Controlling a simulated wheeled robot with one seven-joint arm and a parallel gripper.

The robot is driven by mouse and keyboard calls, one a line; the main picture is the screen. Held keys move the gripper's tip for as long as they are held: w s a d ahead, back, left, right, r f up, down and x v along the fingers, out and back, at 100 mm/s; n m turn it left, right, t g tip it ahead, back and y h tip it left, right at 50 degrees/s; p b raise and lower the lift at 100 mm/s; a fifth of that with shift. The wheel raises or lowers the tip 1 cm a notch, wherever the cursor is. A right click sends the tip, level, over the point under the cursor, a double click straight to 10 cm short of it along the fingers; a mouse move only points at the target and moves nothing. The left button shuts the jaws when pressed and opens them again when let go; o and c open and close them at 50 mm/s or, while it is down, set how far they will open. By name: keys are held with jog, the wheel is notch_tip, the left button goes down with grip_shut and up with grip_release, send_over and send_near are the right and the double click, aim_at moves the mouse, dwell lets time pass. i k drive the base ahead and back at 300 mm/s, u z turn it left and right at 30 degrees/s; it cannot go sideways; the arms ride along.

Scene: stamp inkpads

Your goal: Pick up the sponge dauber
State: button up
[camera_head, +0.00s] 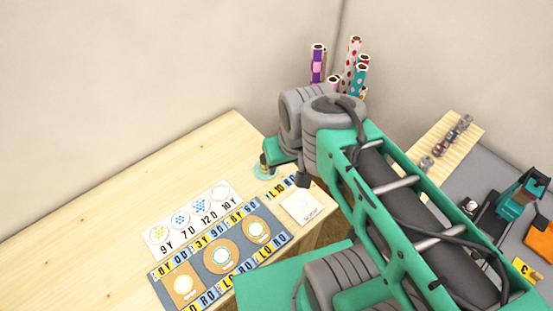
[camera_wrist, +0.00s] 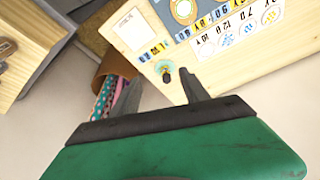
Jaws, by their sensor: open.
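The dauber itself is mostly hidden there by the gripper.
A patterned card (camera_head: 190,216) and a grey mat (camera_head: 205,247) with number strips lie left of the gripper. A white square card (camera_head: 302,207) lies to the right. Paper rolls (camera_head: 353,60) stand in a brown pot (camera_wrist: 115,64) beyond the table. Small jars (camera_head: 449,140) line a wooden shelf.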

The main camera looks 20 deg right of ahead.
aim_at(264, 165)
jog(key=z, duration=0.25)
jog(key=k, duration=0.35)
jog(key=u, duration=1.25)
jog(key=i, duration=0.65)
jog(key=u, duration=0.2)
